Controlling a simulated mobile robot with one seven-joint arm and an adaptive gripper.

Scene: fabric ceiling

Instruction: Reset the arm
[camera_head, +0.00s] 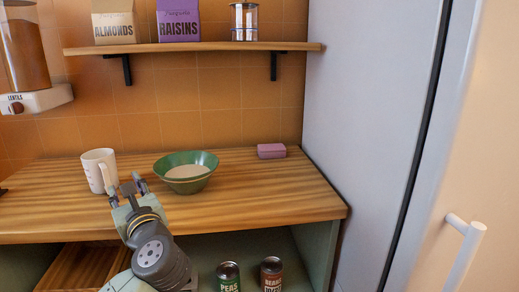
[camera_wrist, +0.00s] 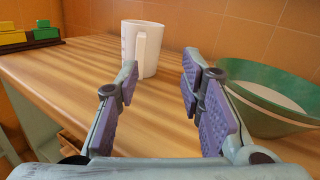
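My gripper (camera_head: 128,188) is over the front left part of the wooden counter, at the end of my arm, which reaches up from below. In the wrist view my gripper (camera_wrist: 158,78) has its two purple-padded fingers spread apart, with nothing between them. A white mug (camera_head: 98,170) stands upright just beyond and to the left of the fingertips. In the wrist view the mug (camera_wrist: 133,48) shows its handle toward me. A green bowl (camera_head: 187,180) with pale contents stands to the right of the fingers; the wrist view shows it (camera_wrist: 262,108) close beside the right finger.
The wooden counter (camera_head: 255,200) is clear at front right. A purple block (camera_head: 271,151) lies at its back right. A shelf (camera_head: 190,47) above holds boxes and a jar. Cans (camera_head: 229,277) stand below. A tall grey panel (camera_head: 370,120) bounds the right. Yellow and green blocks (camera_wrist: 30,35) sit far left.

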